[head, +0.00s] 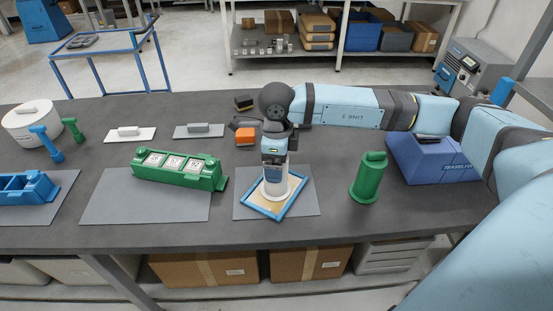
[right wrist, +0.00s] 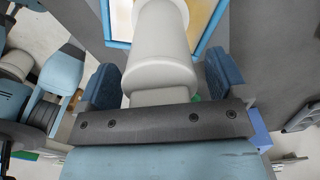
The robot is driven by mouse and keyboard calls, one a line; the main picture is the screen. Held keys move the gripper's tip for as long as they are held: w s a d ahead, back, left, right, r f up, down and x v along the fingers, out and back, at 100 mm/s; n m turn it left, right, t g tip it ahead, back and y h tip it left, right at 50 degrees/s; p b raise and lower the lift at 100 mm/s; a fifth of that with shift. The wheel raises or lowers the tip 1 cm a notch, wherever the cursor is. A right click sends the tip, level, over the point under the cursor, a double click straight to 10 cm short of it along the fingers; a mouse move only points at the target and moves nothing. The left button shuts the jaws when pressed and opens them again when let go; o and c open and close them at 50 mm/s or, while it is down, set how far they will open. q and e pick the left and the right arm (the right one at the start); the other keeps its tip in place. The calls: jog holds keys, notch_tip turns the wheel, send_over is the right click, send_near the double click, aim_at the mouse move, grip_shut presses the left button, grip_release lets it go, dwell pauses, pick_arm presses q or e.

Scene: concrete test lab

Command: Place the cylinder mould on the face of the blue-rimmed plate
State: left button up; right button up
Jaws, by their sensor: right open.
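The white cylinder mould (head: 275,188) stands upright on the tan face of the blue-rimmed plate (head: 297,197), which lies turned at an angle on a grey mat. My right gripper (head: 274,158) is directly above the mould and hides its top. In the right wrist view the mould (right wrist: 160,55) lies between the two blue fingers (right wrist: 160,82) of the open gripper, its narrower top part near the palm. A gap shows beside the fingers. Part of the plate (right wrist: 205,22) shows beyond the mould. My left gripper is not in view.
A green mould (head: 368,180) and a blue case (head: 435,158) stand to the right. A green three-part mould (head: 178,170) sits on a mat to the left. An orange block (head: 245,136) is behind the gripper. Bare table lies between the plate and the green mould.

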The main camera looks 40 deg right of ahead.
notch_tip(320, 180, up, 12)
jog(key=shift+f, duration=0.25)
jog(key=shift+r, duration=0.4)
